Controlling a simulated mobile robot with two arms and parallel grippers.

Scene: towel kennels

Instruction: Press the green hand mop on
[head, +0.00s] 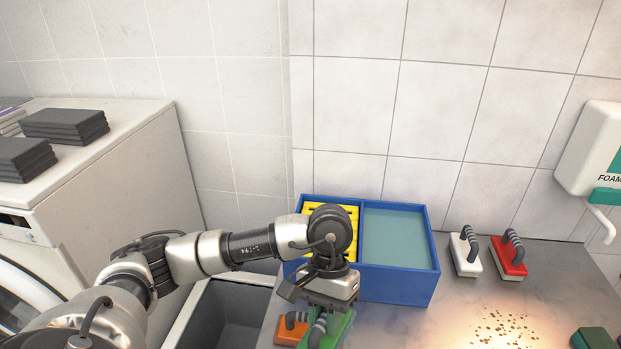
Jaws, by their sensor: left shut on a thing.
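My left gripper (320,309) points down in front of the blue tub and is shut on the green hand mop (341,327). The mop's green body shows below the gripper, with its grey striped handle between the fingers. The arm hides part of the mop, and I cannot tell whether its underside touches the counter. The blue tub (398,285) has a yellow grid (346,211) in its left part, partly behind my arm, and a pale blue-green basin on the right. My right gripper is not in view.
An orange hand mop (288,331) sits close left of the green one. White (467,262) and red (508,262) mops stand right of the tub. Brown specks lie on the grey counter (440,325). A grey sink (225,318) is left, a foam dispenser (595,150) right.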

